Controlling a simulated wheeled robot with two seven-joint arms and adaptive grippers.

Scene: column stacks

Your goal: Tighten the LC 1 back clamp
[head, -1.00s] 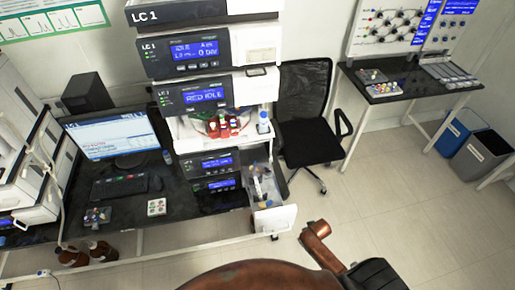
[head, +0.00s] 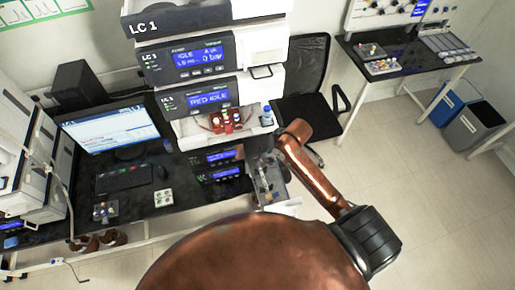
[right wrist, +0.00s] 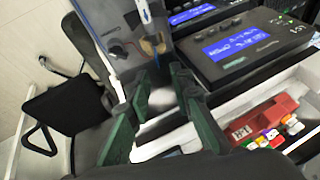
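The LC 1 stack (head: 205,60) stands at centre in the head view, with an open compartment (head: 270,185) low on its right side. Slim fittings in that compartment show partly behind my right arm. In the right wrist view, a pale fitting with a yellow-brown end (right wrist: 152,44) sits just beyond the fingertips, against a grey panel. I cannot tell which part is the back clamp. My right gripper (right wrist: 160,85) has its green fingers apart, with nothing clearly between them. In the head view its fingers are mostly hidden by its arm. My left gripper is not in view.
A black chair (head: 310,105) stands close on the right. A keyboard (head: 124,178) lies on the left bench.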

